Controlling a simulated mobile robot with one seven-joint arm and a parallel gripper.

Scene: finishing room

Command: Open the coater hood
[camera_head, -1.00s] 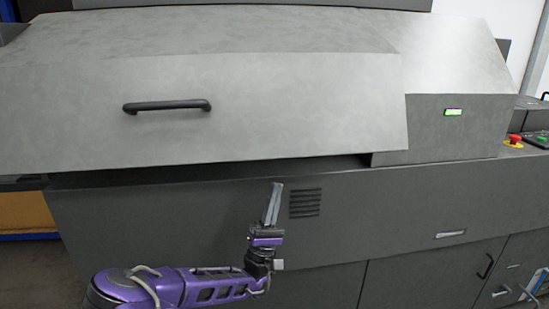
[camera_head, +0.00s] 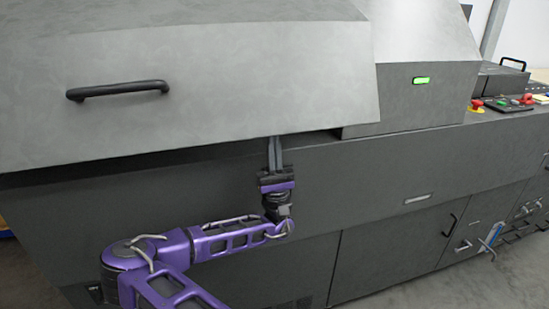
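The coater hood (camera_head: 250,80) is a large grey sloped cover on the left and middle of the machine. A dark gap runs along its lower edge, above the body. Its black bar handle (camera_head: 118,90) is at the upper left of the front face. My gripper (camera_head: 274,140) points upward, with its fingertips at the hood's lower edge near the right end of the gap, to the right of and below the handle. The fingers look close together and hold nothing visible. I cannot tell whether they touch the hood.
The machine's lower body (camera_head: 350,180) stands close in front of my arm. To the right are a fixed housing with a green light (camera_head: 421,80), a red emergency button (camera_head: 476,104) and a control panel (camera_head: 515,103). Cabinet doors (camera_head: 390,248) are below. Open floor shows at the lower right.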

